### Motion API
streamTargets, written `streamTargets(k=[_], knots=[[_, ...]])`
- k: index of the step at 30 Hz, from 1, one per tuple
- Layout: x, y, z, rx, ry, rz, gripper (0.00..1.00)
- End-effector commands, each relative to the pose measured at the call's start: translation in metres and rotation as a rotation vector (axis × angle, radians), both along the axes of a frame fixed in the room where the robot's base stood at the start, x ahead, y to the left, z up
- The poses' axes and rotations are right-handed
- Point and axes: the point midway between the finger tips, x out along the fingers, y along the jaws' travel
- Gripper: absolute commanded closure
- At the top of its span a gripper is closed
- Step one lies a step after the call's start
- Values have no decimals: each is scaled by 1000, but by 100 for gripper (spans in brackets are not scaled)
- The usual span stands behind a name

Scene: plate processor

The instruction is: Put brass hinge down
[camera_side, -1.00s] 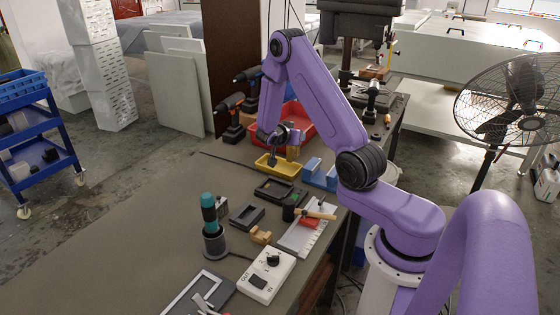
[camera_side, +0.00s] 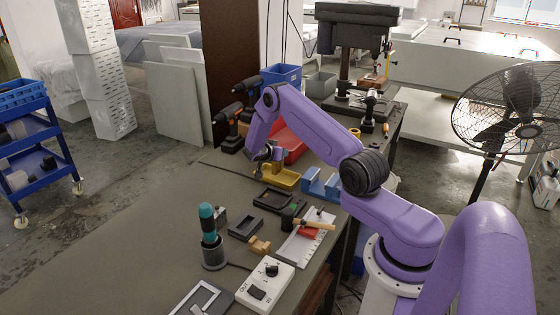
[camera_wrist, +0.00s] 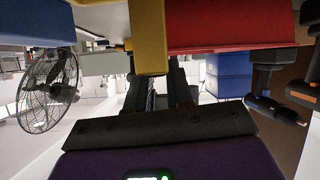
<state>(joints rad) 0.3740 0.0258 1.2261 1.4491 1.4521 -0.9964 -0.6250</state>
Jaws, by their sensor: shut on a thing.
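My gripper (camera_side: 266,163) is low over the far part of the workbench (camera_side: 130,235), beside the yellow bin (camera_side: 287,182). It is shut on the brass hinge (camera_side: 278,166), a small gold piece that shows against the far side of that bin. In the wrist view, the hinge (camera_wrist: 148,40) appears as a gold block at my fingertips (camera_wrist: 160,78), running up out of the picture. I cannot tell whether the hinge is over the bin or beside it, or whether it touches anything.
A red bin (camera_side: 292,148) stands behind my gripper, and a blue holder (camera_side: 320,186) to its right. Cordless drills (camera_side: 232,125) stand at the back left. Black trays (camera_side: 272,200), a hammer (camera_side: 315,224) and a white switch box (camera_side: 264,284) lie nearer. The left bench is clear.

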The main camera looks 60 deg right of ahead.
Motion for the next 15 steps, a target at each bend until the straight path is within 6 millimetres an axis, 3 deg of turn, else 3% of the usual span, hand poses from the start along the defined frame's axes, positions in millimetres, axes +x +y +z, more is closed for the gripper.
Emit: streamTargets(k=[9, 15], knots=[[4, -3, -30, -1, 1, 1, 100], [4, -3, -35, -2, 0, 1, 100]])
